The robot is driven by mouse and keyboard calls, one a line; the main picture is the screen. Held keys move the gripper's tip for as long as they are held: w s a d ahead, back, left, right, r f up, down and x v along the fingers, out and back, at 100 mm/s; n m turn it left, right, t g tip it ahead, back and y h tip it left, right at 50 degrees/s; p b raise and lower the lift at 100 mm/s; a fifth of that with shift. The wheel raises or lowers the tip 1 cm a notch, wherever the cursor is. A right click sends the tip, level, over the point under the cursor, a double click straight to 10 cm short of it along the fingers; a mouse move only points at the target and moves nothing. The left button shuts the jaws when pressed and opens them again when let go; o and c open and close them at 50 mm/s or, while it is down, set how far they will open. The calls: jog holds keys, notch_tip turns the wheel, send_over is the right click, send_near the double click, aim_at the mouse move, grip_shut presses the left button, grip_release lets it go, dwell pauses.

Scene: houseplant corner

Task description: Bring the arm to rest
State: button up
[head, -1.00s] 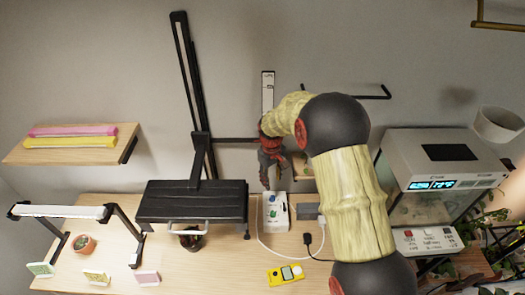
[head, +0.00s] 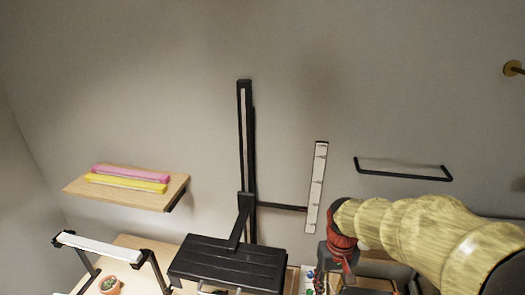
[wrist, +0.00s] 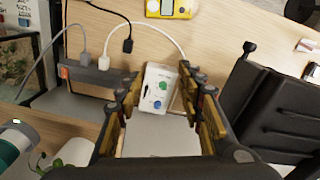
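My gripper (wrist: 157,88) is open in the wrist view, its two fingers spread apart with nothing between the tips. It points down over the wooden table. A white box with a green and a blue button (wrist: 158,88) shows beyond and between the fingers; the gap to it is hard to judge. In the head view my arm comes in from the right, and my gripper (head: 337,268) hangs down at its end near the bottom edge. Its fingertips are not clear there.
A black slatted platform (head: 228,262) on a tall black post stands left of my gripper. A black wall rail (head: 405,172) is above the arm. A power strip (wrist: 95,78) with cables and a yellow meter (wrist: 168,8) lie on the table. A wall shelf (head: 120,193) is at left.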

jog(key=s+r+m+t+b, duration=0.1)
jog(key=s+r+t+b, duration=0.4)
jog(key=s+r, duration=0.4)
jog(key=shift+s+d+t+b, duration=0.2)
jog(key=shift+s+t+b, duration=0.15)
jog(key=shift+s, duration=2.8)
